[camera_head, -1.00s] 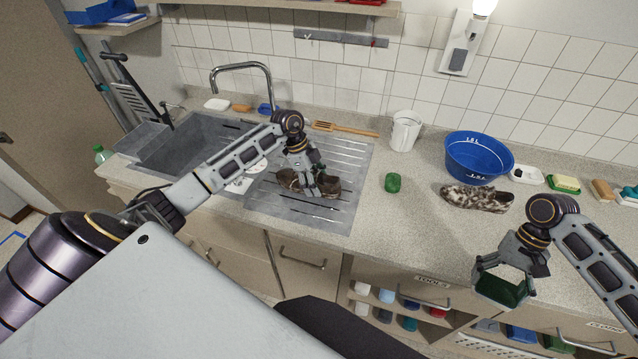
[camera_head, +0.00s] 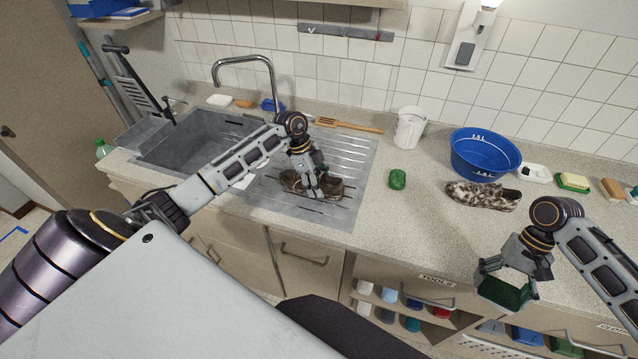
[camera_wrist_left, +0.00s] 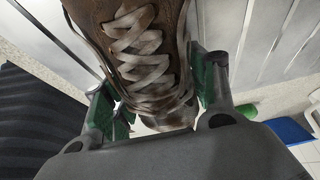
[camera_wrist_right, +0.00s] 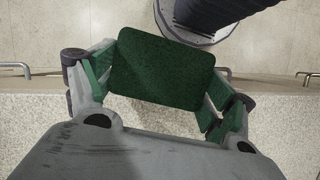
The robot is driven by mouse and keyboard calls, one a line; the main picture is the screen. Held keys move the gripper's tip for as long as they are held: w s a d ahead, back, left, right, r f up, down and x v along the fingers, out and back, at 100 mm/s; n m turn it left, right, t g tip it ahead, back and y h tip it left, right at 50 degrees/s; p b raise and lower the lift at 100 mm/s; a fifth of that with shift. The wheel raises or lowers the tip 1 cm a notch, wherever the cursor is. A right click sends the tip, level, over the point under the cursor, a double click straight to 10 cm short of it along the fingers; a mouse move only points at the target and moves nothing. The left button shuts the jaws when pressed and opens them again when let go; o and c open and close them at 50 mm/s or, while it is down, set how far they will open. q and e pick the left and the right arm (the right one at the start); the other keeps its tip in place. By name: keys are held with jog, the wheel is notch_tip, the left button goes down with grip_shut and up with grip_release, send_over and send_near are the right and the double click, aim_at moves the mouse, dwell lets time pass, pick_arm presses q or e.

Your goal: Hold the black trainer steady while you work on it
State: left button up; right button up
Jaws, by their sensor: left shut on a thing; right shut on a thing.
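A dark brown shoe with pale laces (camera_head: 334,188) stands on the metal drainboard; no black trainer shows in these views. My left gripper (camera_head: 318,186) comes down over the shoe and is shut on it. In the left wrist view the laced brown shoe (camera_wrist_left: 145,45) lies between the green-padded fingers. My right gripper (camera_head: 507,281) is above the counter's front edge at the right, shut on a dark green pad (camera_head: 506,294). In the right wrist view the green pad (camera_wrist_right: 160,68) spans the fingers. The pad is well apart from the shoe.
The sink basin (camera_head: 190,150) is left of the drainboard (camera_head: 345,150). The counter's front middle is clear.

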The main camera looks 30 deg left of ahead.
dwell(0.6)
pick_arm(q)
jog(key=o, duration=1.2)
jog(key=shift+f, duration=0.1)
jog(key=shift+v, duration=6)
jog(key=shift+s+f, duration=0.1)
jog(key=shift+s, duration=0.1)
